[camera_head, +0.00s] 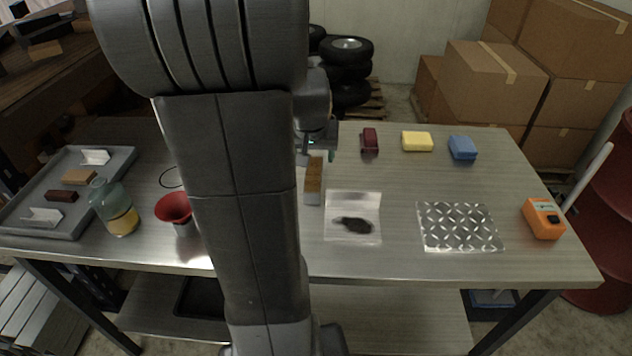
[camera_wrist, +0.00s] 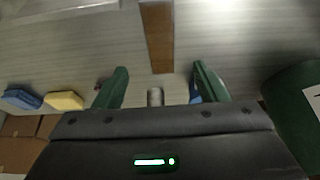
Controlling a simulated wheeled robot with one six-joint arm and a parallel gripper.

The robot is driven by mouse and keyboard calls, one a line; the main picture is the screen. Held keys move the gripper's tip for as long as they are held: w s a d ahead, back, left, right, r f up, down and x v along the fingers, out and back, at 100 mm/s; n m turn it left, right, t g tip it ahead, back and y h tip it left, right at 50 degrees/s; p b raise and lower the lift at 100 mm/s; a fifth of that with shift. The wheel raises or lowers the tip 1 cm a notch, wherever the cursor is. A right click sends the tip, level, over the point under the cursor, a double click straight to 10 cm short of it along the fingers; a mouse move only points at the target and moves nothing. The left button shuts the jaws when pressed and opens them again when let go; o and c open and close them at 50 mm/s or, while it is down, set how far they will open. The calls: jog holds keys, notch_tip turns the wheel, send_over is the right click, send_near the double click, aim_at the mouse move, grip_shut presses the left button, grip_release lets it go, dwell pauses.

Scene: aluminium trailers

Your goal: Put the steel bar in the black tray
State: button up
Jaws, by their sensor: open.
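My gripper (camera_wrist: 158,82) is open, with two green fingers spread apart, low over the table. A short grey metal cylinder end (camera_wrist: 155,97), which looks like the steel bar, shows between the fingers, apart from both. Its lower part is hidden by my gripper body. In the head view my arm covers that spot, and I cannot make out the bar; my gripper (camera_head: 318,140) shows only partly. A dark grey tray (camera_head: 125,165) lies at the table's left end with several small brackets and blocks in it. A black tray-like shape (camera_head: 200,298) is on the lower shelf, partly hidden.
A brown-topped brush-like block (camera_head: 313,180) lies just in front of my gripper. A bottle (camera_head: 115,210) and red funnel-like cup (camera_head: 173,207) stand left. A dark red block (camera_head: 370,140), yellow sponge (camera_head: 417,141), blue sponge (camera_head: 462,148), tread plate (camera_head: 458,227) and orange device (camera_head: 543,218) are right.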

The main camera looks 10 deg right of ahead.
aim_at(313, 173)
jog(key=x, duration=1.1)
jog(key=shift+f, duration=0.15)
grip_shut()
jog(key=shift+w, duration=0.15)
